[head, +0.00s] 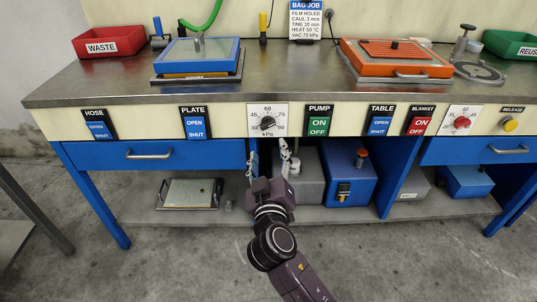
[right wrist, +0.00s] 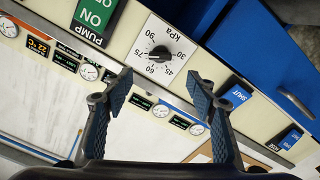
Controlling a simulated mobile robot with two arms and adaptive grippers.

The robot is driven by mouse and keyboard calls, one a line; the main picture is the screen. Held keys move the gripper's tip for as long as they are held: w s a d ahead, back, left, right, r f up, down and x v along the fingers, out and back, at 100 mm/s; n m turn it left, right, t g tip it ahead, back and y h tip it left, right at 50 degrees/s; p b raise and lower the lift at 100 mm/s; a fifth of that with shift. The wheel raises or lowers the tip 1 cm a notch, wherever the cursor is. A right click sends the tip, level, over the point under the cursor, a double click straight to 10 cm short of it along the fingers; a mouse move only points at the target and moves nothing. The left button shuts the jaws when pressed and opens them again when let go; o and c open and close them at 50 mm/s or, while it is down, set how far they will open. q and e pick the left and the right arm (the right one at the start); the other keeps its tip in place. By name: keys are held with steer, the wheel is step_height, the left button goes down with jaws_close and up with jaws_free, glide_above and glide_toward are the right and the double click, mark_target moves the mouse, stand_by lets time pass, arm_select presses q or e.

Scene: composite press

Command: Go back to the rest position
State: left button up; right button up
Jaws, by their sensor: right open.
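My right gripper (head: 268,152) is in front of the bench's front panel, just below the kPa dial (head: 267,122). Its two fingers are apart, with nothing between them. In the right wrist view the open fingers (right wrist: 160,84) show dark blue pads, and the black knob of the kPa dial (right wrist: 160,53) appears beyond the gap between them. I cannot tell whether a finger touches the panel. The dial's pointer is too small to read in the head view. My left gripper is not in view.
The steel bench top (head: 290,70) carries a blue-framed plate (head: 197,57), an orange-framed unit (head: 395,60) and a red waste bin (head: 108,42). The green PUMP switch (head: 319,121) is right of the dial. A blue drawer (head: 150,154) and lower shelf (head: 330,213) lie below.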

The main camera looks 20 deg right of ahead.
stand_by(0.3)
